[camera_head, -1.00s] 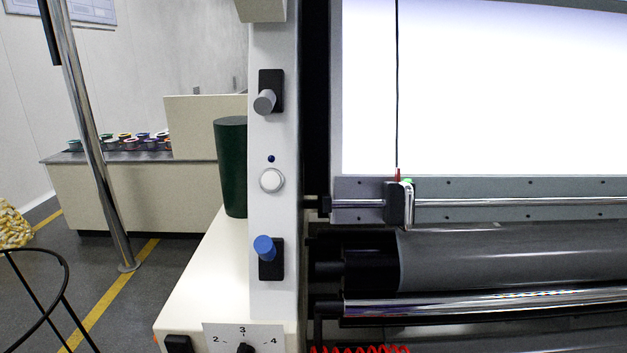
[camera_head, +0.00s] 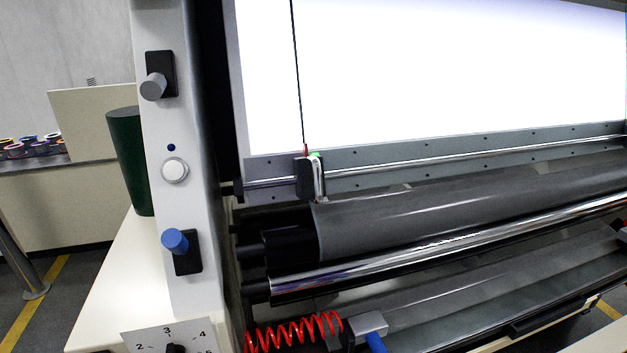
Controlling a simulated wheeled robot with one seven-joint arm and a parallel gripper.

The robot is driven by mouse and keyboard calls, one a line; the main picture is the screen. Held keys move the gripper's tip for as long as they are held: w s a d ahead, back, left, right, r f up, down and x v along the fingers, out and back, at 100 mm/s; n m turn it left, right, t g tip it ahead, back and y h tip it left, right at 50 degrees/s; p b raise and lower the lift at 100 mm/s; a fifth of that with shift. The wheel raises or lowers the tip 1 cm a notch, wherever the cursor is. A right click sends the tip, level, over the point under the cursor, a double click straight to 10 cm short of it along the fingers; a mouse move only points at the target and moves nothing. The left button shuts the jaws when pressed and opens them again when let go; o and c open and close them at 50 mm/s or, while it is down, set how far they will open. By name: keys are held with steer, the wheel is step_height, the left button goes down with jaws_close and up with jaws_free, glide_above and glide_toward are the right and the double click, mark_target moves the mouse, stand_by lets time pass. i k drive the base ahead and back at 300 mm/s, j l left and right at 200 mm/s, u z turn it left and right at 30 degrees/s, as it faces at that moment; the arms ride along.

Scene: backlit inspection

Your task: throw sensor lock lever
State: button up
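A small black sensor block (camera_head: 305,179) sits on the shiny rail (camera_head: 420,165) below the bright backlit panel, left of the picture's middle. A narrow pale metal piece (camera_head: 319,181) stands upright on its right side and may be the lock lever; it is too small to be sure. A green spot (camera_head: 315,155) and a red tip (camera_head: 306,150) show at the top of the block. A thin dark line runs up the panel from there. My gripper is not in view.
The white side column (camera_head: 190,220) carries a grey knob (camera_head: 154,87), a white round button (camera_head: 174,170) and a blue knob (camera_head: 175,241). Rollers (camera_head: 430,240) lie below the rail. A red coiled hose (camera_head: 293,332) and a numbered dial (camera_head: 172,345) are at the bottom.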

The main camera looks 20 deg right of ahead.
mark_target(171, 238)
steer(key=i+j, duration=0.25)
steer(key=j, duration=0.2)
steer(key=i+j, duration=0.3)
steer(key=j, duration=0.15)
steer(key=i+j, duration=0.25)
steer(key=j, duration=0.2)
